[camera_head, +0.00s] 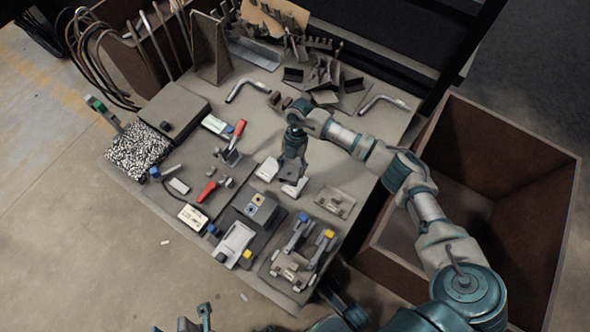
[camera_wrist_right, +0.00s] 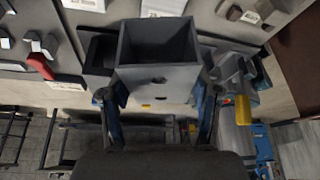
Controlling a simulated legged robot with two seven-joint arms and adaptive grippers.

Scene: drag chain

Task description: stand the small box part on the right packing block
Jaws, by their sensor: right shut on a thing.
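My right gripper (camera_head: 291,162) points down over the table near two pale blocks. In the right wrist view my right gripper (camera_wrist_right: 160,112) is shut on the small box part (camera_wrist_right: 158,68), a grey open-topped box with small holes in its side. In the head view the gripper mostly hides the box. The right packing block (camera_head: 293,187) appears as the right of the pale blocks, just below the gripper; the left one (camera_head: 268,168) lies beside it. I cannot tell whether box and block touch. Part of what seems my left gripper (camera_head: 197,320) shows at the bottom edge, too cut off to read.
A fixture with blue and yellow clamps (camera_head: 295,262) stands at the table's front right. A grey plate part (camera_head: 335,202) lies right of the blocks. Red-handled tools (camera_head: 207,190) lie left. A large brown bin (camera_head: 500,150) stands right of the table.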

